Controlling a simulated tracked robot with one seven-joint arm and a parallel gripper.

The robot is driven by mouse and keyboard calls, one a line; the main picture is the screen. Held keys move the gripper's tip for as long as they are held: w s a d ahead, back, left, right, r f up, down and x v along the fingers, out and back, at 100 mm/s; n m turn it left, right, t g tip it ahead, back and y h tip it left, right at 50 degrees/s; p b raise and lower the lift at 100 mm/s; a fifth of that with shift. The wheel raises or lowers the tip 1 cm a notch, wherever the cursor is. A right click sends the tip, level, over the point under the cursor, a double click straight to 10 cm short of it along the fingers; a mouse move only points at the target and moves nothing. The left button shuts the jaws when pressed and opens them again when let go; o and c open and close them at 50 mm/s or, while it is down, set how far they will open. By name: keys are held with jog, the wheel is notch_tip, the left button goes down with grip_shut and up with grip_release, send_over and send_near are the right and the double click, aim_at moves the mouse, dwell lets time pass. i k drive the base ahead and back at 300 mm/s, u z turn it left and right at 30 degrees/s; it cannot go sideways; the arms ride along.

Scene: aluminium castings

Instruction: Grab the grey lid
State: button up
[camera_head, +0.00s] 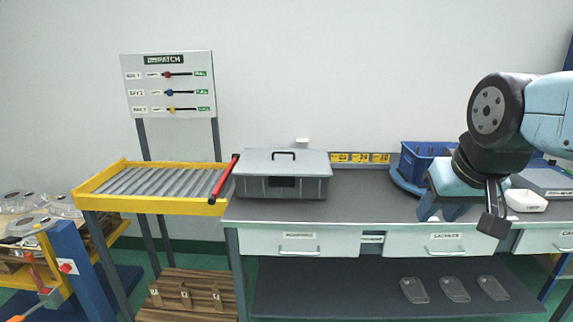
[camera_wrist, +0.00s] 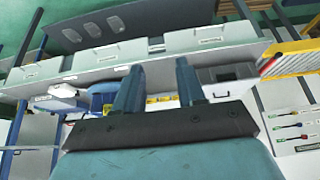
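The grey lid (camera_head: 284,161) lies flat on a grey box (camera_head: 282,187) on the workbench, and has a dark handle on top. The lid also shows upside down at the right of the wrist view (camera_wrist: 230,89). My gripper (camera_head: 443,210) hangs at the right of the head view, in front of the bench and well right of the lid. In the wrist view its two blue fingers (camera_wrist: 158,88) stand apart with nothing between them. The gripper is open, empty and not touching the lid.
A yellow roller conveyor (camera_head: 90,187) with a red bar (camera_head: 225,178) stands just left of the box. A blue bin (camera_head: 418,157) and a white dish (camera_head: 526,201) are near my arm. The bench top (camera_head: 365,190) between box and bin is clear.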

aim_at(275, 162)
jog(key=u, duration=0.25)
jog(key=i, duration=1.15)
jog(key=u, duration=1.4)
